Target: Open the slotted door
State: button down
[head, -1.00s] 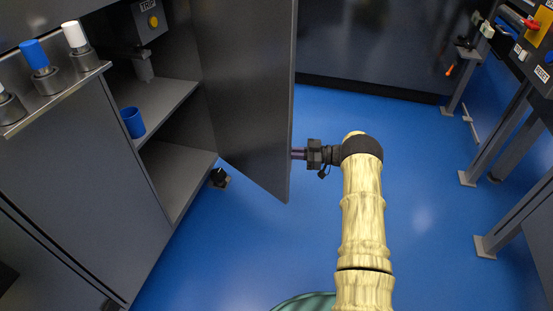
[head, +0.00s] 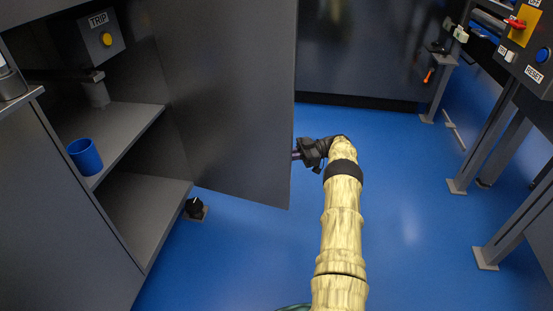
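The dark grey door (head: 232,110) stands swung out from the cabinet at left, with the shelves behind it in view. My gripper (head: 297,155) is at the door's free edge, on its right side. Its fingertips are partly hidden behind that edge, so I cannot tell whether they are shut on anything. The door's slot is not visible from here.
The open cabinet has a shelf (head: 118,135) with a blue cup (head: 85,156) and a TRIP box (head: 90,38) with a yellow button. A grey frame with a RESET panel (head: 533,60) stands at right. Blue floor (head: 420,240) between is clear.

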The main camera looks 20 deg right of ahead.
jog(key=shift+w+a, duration=0.25)
jog(key=shift+a, duration=0.05)
jog(key=c, duration=1.5)
grip_release()
jog(key=shift+c, duration=0.2)
jog(key=shift+s+d, duration=0.1)
jog(key=shift+d, duration=0.2)
